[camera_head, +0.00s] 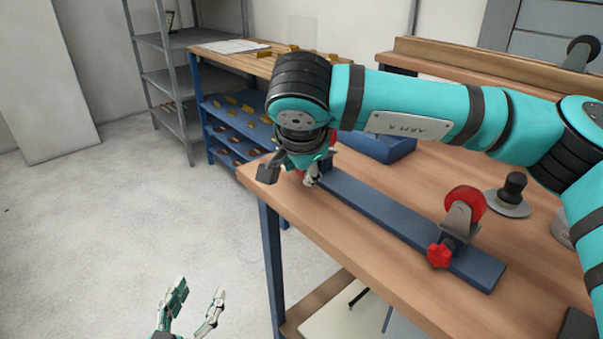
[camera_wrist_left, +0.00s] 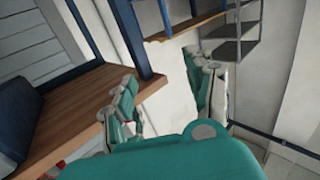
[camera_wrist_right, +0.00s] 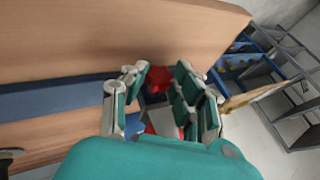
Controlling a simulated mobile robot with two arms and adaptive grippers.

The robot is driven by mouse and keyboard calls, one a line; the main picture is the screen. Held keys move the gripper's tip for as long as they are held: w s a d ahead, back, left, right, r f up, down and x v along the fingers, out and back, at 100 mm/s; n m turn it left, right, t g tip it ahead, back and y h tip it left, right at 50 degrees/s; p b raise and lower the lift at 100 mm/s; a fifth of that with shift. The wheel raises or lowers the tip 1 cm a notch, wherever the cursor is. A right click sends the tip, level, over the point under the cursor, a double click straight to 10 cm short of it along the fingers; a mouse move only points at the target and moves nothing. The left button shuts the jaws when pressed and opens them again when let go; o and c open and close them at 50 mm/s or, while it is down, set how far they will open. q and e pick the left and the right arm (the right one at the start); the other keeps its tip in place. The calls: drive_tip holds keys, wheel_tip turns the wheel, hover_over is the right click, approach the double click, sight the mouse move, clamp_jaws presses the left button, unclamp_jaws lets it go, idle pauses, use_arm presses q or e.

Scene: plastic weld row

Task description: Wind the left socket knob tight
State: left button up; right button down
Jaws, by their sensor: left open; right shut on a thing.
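The left socket knob (camera_wrist_right: 158,78) is red and sits between my right fingertips in the right wrist view. My right gripper (camera_wrist_right: 162,72) is shut on it. In the head view, my right gripper (camera_head: 311,174) is at the left end of the blue rail (camera_head: 380,205) and hides most of that knob. A second red part (camera_wrist_right: 150,129) shows closer to the palm, partly covered. My left gripper (camera_head: 192,309) is open and empty, low over the floor in front of the table. Its fingers also show spread in the left wrist view (camera_wrist_left: 163,90).
At the rail's right end stand a red wheel (camera_head: 466,203) and a red knob (camera_head: 439,255). A black-handled tool (camera_head: 513,188) stands behind them. A blue bin (camera_head: 385,147) sits beyond the rail. A blue-legged bench (camera_head: 225,103) and grey shelving (camera_head: 170,80) stand behind. Floor at left is clear.

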use_arm(q)
drive_tip(key=shift+d+r+t+h, duration=0.1)
drive_tip(key=shift+r+t+h, duration=0.3)
drive_tip(key=shift+r, duration=0.55)
use_arm(e)
drive_tip(key=c, duration=1)
unclamp_jaws()
drive_tip(key=shift+c, duration=0.2)
drive_tip(key=v, duration=1.2)
use_arm(q)
drive_tip(key=shift+f, duration=0.1)
use_arm(e)
drive_tip(key=shift+d, duration=0.1)
